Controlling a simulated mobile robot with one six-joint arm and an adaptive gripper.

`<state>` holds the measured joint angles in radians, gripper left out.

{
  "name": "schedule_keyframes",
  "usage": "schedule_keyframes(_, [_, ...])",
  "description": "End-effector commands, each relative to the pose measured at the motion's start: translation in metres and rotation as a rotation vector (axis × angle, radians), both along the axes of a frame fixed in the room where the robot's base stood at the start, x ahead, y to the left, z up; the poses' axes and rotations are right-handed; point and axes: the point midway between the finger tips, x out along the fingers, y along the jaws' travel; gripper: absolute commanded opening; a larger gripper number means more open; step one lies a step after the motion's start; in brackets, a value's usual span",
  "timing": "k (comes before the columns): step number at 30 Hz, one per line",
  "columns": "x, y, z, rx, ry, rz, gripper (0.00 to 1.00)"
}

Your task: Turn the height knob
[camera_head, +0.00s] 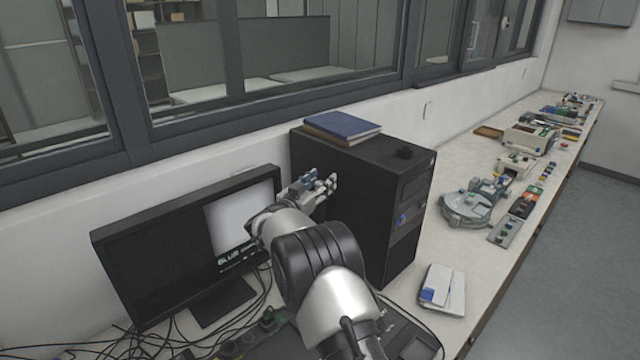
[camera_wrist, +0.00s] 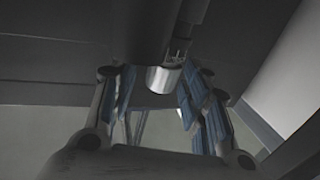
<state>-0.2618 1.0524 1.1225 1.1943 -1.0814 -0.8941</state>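In the wrist view, a short silver cylinder (camera_wrist: 164,79) sits at the lower end of a dark column, between my fingers. It may be the height knob, but I cannot tell for sure. My gripper (camera_wrist: 160,90) has blue-padded fingers standing apart on both sides of it, with a visible gap at the left. Whether the right pads touch it is unclear. In the head view, my gripper (camera_head: 325,184) is by the left side of the black tower (camera_head: 350,190), right of the monitor. No height knob is recognisable in the head view.
The monitor (camera_head: 150,250) stands close on the left, with cables below it. A blue book (camera_head: 342,125) lies on the tower. A white and blue object (camera_head: 443,289) lies on the bench to the right. Several devices line the bench farther off. A window wall bounds the back.

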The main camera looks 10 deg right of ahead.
Motion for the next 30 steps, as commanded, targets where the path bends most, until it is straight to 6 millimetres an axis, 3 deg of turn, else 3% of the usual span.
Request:
schedule_keyframes(18, [-0.0003,0.0001,0.0000,0.000,0.000,0.000,0.01])
schedule_keyframes(30, [-0.0008,-0.0014,-0.0009,0.000,0.000,0.061,0.00])
